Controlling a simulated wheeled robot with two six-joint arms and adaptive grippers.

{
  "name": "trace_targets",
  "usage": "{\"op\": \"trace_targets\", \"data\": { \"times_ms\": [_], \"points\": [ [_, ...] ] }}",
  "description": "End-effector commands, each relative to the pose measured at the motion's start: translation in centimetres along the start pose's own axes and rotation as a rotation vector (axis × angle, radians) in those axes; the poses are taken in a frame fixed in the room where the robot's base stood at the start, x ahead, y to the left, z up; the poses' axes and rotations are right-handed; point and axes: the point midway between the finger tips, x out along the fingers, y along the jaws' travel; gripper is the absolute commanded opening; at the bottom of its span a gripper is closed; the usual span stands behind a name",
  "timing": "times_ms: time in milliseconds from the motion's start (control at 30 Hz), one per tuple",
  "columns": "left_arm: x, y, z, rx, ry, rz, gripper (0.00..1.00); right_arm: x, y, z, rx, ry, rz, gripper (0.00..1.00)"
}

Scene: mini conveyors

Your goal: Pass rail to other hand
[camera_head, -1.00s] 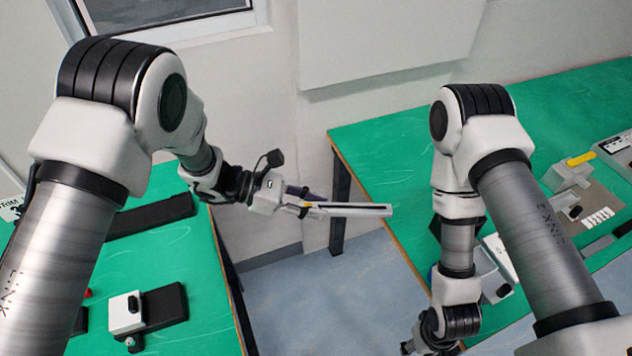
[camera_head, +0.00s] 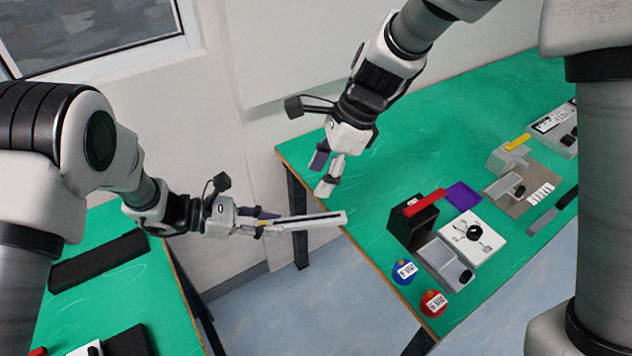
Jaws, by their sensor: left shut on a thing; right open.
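The rail (camera_head: 318,221) is a light grey bar with a dark slot along its top. My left gripper (camera_head: 262,222) is shut on the rail's left end and holds it roughly level, in the air over the gap between the two tables. The rail's free end points right. My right gripper (camera_head: 323,174) is open and empty. It comes down from the top, a little above the rail in the picture, with its fingers pointing down. It looks apart from the rail.
The right green table (camera_head: 400,165) carries a black box with a red bar (camera_head: 425,203), a white plate (camera_head: 473,238), blue (camera_head: 404,271) and red (camera_head: 433,303) round items, and grey fixtures. The left green table (camera_head: 110,285) holds black strips (camera_head: 98,260). The floor gap between them is clear.

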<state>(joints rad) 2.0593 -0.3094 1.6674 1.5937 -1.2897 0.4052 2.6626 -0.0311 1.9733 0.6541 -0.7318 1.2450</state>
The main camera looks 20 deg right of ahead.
Motion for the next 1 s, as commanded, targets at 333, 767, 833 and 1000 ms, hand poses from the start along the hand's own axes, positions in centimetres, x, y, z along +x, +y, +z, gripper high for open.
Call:
{"op": "trace_targets", "data": {
  "times_ms": [333, 767, 833, 1000],
  "points": [
    [0.0, 0.0, 0.0, 0.0, -0.001, 0.0, 0.0, 6.9, 0.1, -0.2, 0.0, 0.007, 0.006, 0.56],
    [0.0, 0.0, 0.1, 0.0, -0.001, 0.0, 0.0, 11.8, 0.1, -0.2, -0.001, 0.004, 0.001, 0.56],
    [0.0, 0.0, 0.1, 0.0, -0.001, 0.0, 0.0, 11.8, 0.1, -0.2, -0.001, 0.004, 0.001, 0.56],
    [0.0, 0.0, 0.0, 0.0, -0.001, 0.0, 0.0, 11.7, 0.1, -0.2, -0.001, 0.004, 0.001, 0.28]
  ]
}}
